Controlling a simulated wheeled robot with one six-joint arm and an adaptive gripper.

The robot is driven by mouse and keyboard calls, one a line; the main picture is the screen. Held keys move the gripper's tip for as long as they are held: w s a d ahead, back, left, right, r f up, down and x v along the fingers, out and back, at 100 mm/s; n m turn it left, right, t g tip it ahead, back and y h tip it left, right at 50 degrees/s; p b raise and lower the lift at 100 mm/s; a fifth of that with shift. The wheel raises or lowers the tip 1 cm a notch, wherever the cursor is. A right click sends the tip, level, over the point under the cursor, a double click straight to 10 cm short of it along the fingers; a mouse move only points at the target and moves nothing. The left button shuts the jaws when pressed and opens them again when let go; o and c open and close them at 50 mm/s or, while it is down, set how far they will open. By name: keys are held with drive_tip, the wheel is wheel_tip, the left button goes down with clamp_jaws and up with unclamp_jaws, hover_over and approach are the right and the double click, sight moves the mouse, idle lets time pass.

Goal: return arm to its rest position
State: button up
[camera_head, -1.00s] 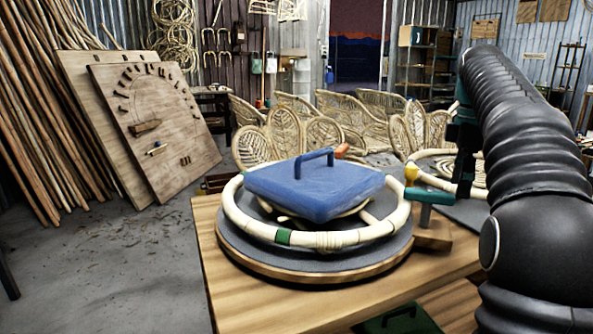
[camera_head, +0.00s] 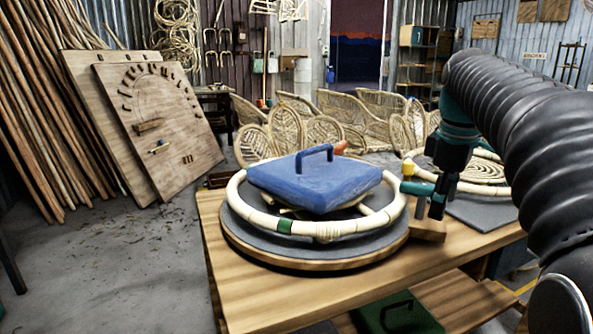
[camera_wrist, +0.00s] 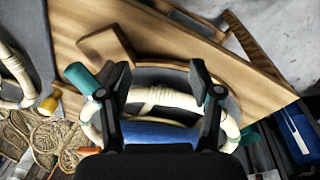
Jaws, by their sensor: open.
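My gripper (camera_head: 428,205) hangs at the right of the workbench, beside the round turntable; its lower part shows dark fingers pointing down. In the wrist view my gripper (camera_wrist: 160,83) has its two fingers apart with nothing between them. A rattan ring (camera_head: 335,235) with a green band lies on the grey round turntable (camera_head: 270,259). A blue block with a handle (camera_head: 300,184) sits inside the ring. A tool with a teal handle and yellow end (camera_head: 415,188) shows just behind my gripper. The ring (camera_wrist: 165,97) and blue block (camera_wrist: 155,132) also show in the wrist view.
The wooden workbench (camera_head: 275,300) has bare room at its front. A second rattan piece with a coiled centre (camera_head: 478,172) lies at the right on a grey mat. A green block with a handle (camera_head: 400,315) is on the lower shelf. Rattan chairs (camera_head: 345,115) stand behind.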

drive_tip(key=s+a+f+m+t, duration=0.2)
drive_tip(key=s+a+f+m, duration=0.3)
drive_tip(key=s+f, duration=0.4)
drive_tip(key=s+a+f+m+t, duration=0.2)
drive_tip(key=s+a+f+m, duration=0.3)
drive_tip(key=s+f, duration=0.4)
drive_tip(key=s+a, duration=0.1)
drive_tip(key=s, duration=0.1)
drive_tip(key=shift+s+f, duration=0.3)
drive_tip(key=shift+f, duration=0.05)
drive_tip(key=shift+a, duration=0.1)
